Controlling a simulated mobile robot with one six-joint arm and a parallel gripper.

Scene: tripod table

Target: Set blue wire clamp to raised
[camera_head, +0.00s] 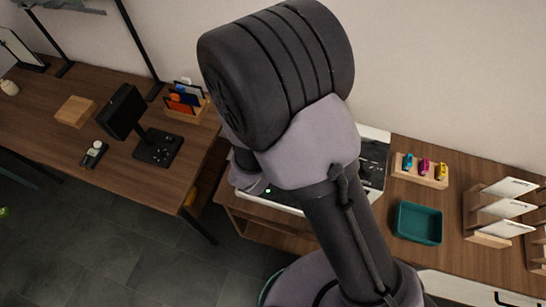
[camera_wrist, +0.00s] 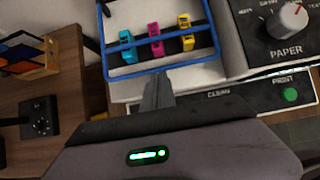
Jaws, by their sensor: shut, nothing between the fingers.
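The blue wire clamp (camera_wrist: 123,76) shows at the top of the wrist view, as a wire loop with a bar crossing in front of small cyan, magenta and yellow cartridges. Its upper end is cut off by the frame edge. My gripper (camera_wrist: 159,78) is shut and empty, its fingertips near the clamp's lower bar. I cannot tell whether they touch it. The clamp sits over a pale bed on a white machine (camera_wrist: 237,60). In the head view the machine (camera_head: 375,133) is mostly hidden by my arm, and the clamp and gripper are not visible.
A paper knob (camera_wrist: 288,22) and a green print button (camera_wrist: 290,94) lie right of the gripper. In the head view, a cartridge rack (camera_head: 437,183), green tray (camera_head: 418,223) and paper rack (camera_head: 487,239) stand right. A left table (camera_head: 50,105) holds a black stand (camera_head: 158,149).

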